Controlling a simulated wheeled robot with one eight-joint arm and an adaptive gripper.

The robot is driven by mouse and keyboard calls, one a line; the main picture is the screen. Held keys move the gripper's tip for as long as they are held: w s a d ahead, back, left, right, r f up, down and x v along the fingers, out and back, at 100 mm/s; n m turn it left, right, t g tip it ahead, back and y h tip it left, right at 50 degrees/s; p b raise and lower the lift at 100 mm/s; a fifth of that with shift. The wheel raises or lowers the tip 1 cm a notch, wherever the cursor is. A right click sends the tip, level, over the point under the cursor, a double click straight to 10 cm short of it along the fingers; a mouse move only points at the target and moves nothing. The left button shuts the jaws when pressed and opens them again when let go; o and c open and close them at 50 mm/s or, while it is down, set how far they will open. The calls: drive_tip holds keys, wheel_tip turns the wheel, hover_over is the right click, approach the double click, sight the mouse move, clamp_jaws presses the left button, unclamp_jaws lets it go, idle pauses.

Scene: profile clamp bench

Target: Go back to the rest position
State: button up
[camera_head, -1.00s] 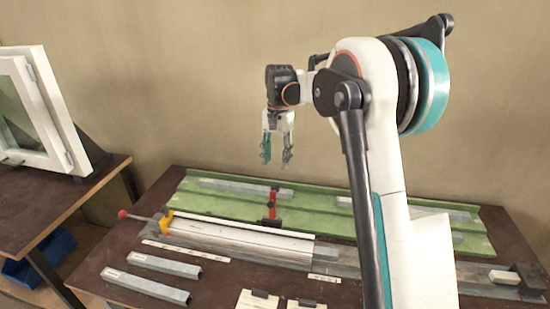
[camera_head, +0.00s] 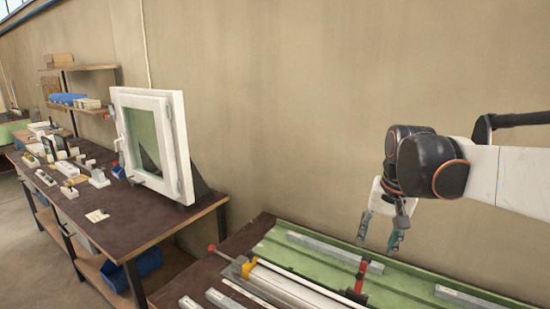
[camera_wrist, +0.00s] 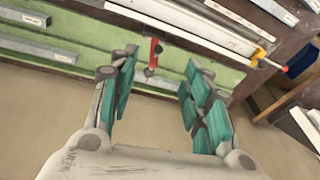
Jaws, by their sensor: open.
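My gripper (camera_head: 379,237) hangs above the bench with its fingers pointing down, open and empty. In the wrist view its teal finger pads (camera_wrist: 160,98) stand wide apart with nothing between them. Beyond them is a red clamp part (camera_wrist: 153,55) on the green tray. The same red part (camera_head: 360,278) stands below and left of the fingertips in the head view, apart from them. A white profile (camera_head: 290,288) lies in front of it, with a yellow and red clamp (camera_head: 243,265) at its left end.
The green tray (camera_head: 400,292) holds grey bars, one (camera_head: 325,249) at the back. On the left, a second table (camera_head: 130,222) carries a white window frame (camera_head: 155,145) and several small parts. A wall runs close behind both. The air around my gripper is clear.

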drive_tip(key=s+a+f+n+t, duration=0.1)
drive_tip(key=s+f+n+t, duration=0.1)
drive_tip(key=s, duration=0.7)
drive_tip(key=s+a+f+n+t+b, duration=0.1)
drive_tip(key=s+a+f+n+t, duration=0.1)
drive_tip(key=s+f, duration=0.3)
drive_tip(key=s+n, duration=0.1)
drive_tip(key=s, duration=0.3)
drive_tip(key=shift+s+a+t, duration=0.3)
drive_tip(key=shift+s, duration=0.1)
